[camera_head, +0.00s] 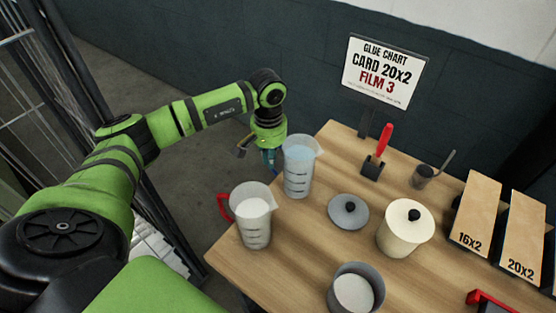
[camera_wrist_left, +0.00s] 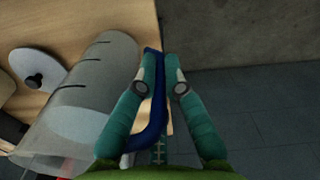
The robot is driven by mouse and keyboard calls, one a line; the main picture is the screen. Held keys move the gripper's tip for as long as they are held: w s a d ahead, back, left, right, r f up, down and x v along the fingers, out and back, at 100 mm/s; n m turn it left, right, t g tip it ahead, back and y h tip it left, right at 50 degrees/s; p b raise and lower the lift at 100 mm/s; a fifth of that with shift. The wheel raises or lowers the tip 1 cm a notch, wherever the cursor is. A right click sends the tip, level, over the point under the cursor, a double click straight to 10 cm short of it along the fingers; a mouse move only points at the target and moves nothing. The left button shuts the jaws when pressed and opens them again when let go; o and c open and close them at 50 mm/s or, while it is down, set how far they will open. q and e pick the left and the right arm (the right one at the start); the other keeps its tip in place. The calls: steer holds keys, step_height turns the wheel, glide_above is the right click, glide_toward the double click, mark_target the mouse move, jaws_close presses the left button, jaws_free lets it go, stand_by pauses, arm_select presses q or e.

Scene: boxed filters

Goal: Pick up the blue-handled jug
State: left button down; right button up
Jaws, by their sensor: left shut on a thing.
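The blue-handled jug (camera_head: 298,170) is a clear measuring jug with dark marks, upright at the table's far left edge. It also shows large in the left wrist view (camera_wrist_left: 85,100). Its blue handle (camera_wrist_left: 155,112) lies between the two teal fingers of my left gripper (camera_wrist_left: 160,72), which is shut on it. In the head view the left gripper (camera_head: 268,155) is beside the jug on its left, partly hidden behind it. I cannot tell whether the jug's base touches the table. My right gripper is not in view.
A red-handled jug (camera_head: 253,225) with white contents stands close in front. A grey lid (camera_head: 348,212), a cream lidded pot (camera_head: 405,232), a grey pot (camera_head: 356,292) and a red-handled brush (camera_head: 380,150) are on the table (camera_head: 300,245). A sign (camera_head: 383,75) stands behind.

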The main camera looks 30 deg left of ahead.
arm_select(q)
steer(key=shift+w+r, duration=0.1)
steer(key=shift+r, duration=0.15)
